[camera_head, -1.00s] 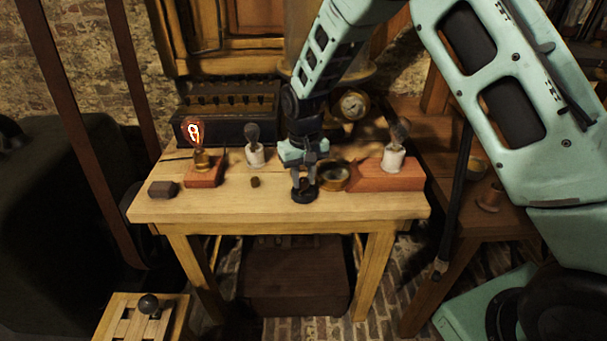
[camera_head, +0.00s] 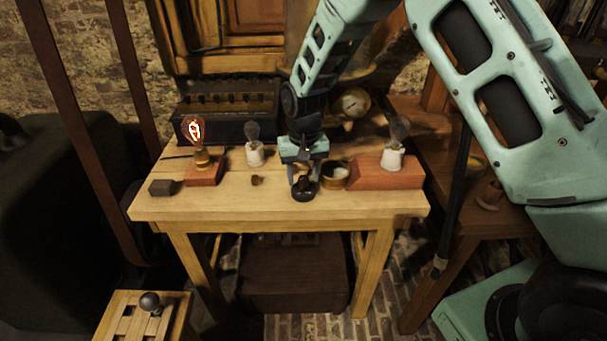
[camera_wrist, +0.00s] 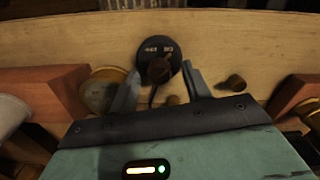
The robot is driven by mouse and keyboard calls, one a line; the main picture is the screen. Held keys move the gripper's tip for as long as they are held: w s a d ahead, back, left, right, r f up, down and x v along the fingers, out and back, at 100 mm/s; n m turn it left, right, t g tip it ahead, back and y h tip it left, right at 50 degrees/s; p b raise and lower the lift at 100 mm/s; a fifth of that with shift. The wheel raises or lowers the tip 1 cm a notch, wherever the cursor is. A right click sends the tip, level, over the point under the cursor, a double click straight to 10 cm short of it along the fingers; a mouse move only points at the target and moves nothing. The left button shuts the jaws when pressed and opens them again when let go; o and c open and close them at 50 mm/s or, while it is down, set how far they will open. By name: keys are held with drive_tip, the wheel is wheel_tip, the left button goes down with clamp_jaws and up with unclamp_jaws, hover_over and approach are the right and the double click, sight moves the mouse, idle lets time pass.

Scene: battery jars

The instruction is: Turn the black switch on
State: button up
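The black switch (camera_head: 304,194) is a small round base with a raised knob, at the front middle of the wooden table. In the wrist view the black switch (camera_wrist: 152,47) shows as a dark disc with small pale markings and a brown-looking knob (camera_wrist: 158,71). My gripper (camera_wrist: 163,77) is open, one finger on each side of the knob, with gaps to both fingers. Whether the fingertips touch the base cannot be told. In the head view my gripper (camera_head: 304,172) is just behind and above the switch, partly overlapping it.
A lit bulb (camera_head: 195,131) stands on a red block at left. Unlit bulbs stand on a white holder (camera_head: 255,154) and on the right red block (camera_head: 390,179). A brass round piece (camera_head: 335,177) is close right of my gripper. A small brown knob (camera_head: 257,181) is left.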

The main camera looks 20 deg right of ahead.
sight(304, 178)
wheel_tip(304, 178, up, 17)
drive_tip(key=shift+r+b, duration=0.2)
drive_tip(key=shift+b, duration=0.25)
idle(0.3)
idle(0.4)
drive_tip(key=s+a+n+y, duration=0.1)
drive_tip(key=s+a+n, duration=0.45)
drive_tip(key=s, duration=0.95)
drive_tip(key=s+f+n, duration=0.2)
drive_tip(key=s+n, duration=0.1)
drive_tip(key=s, duration=1.5)
drive_tip(key=shift+s+a+p, duration=0.15)
drive_tip(key=shift+a+p, duration=0.1)
drive_tip(key=shift+p, duration=0.1)
